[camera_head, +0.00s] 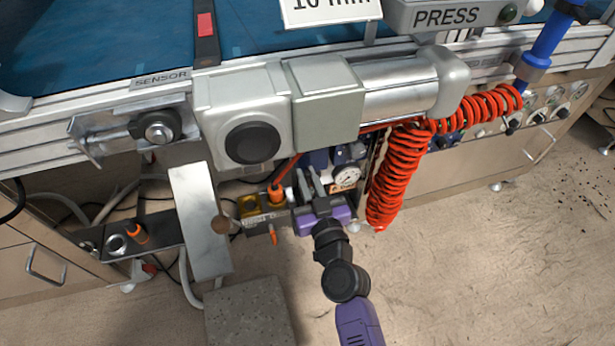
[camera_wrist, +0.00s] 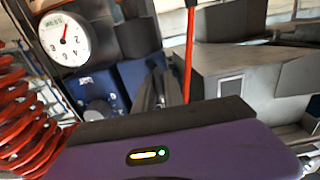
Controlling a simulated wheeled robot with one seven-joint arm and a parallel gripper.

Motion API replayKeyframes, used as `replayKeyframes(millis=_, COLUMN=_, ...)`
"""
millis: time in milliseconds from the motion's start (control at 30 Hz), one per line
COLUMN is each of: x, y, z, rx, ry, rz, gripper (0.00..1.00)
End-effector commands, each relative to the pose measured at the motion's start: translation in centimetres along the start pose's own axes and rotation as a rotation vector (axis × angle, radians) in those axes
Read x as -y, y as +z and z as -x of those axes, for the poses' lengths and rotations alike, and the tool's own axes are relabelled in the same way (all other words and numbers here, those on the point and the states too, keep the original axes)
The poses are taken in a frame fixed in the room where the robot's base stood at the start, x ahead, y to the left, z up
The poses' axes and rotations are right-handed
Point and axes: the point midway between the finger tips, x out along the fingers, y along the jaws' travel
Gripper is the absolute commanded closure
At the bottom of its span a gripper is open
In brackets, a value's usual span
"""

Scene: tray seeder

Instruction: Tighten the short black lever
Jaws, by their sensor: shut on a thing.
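My gripper (camera_head: 310,177), with its purple body, reaches up under the press housing, between the yellow valve block and the pressure gauge. Its two grey fingers point away from the camera and also show in the wrist view (camera_wrist: 160,82). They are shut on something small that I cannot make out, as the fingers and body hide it. A black clamp piece (camera_head: 158,127) with a bright bolt sits on a metal bracket under the SENSOR label, well left of my gripper. I cannot tell whether it is the short black lever, and no other lever shows clearly.
The white gauge (camera_head: 347,177) is just right of my gripper and also shows in the wrist view (camera_wrist: 64,39). A red coiled hose (camera_head: 398,175) hangs further right. A yellow valve block (camera_head: 250,207) is left. The grey housing (camera_head: 240,92) overhangs. Open floor lies at lower right.

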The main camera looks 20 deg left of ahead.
Motion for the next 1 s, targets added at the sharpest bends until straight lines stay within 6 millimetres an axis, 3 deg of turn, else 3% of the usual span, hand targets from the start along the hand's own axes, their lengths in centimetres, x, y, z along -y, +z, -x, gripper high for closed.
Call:
replayKeyframes(millis=933, x=0.70, y=-0.01, z=-0.30, rx=-0.001, ry=0.113, rz=0.000, gripper=1.00)
replayKeyframes(millis=967, x=0.71, y=-0.01, z=-0.30, rx=-0.001, ry=0.112, rz=0.000, gripper=0.80)
replayKeyframes(millis=1000, x=0.72, y=-0.02, z=-0.30, rx=-0.001, ry=0.112, rz=0.000, gripper=0.72)
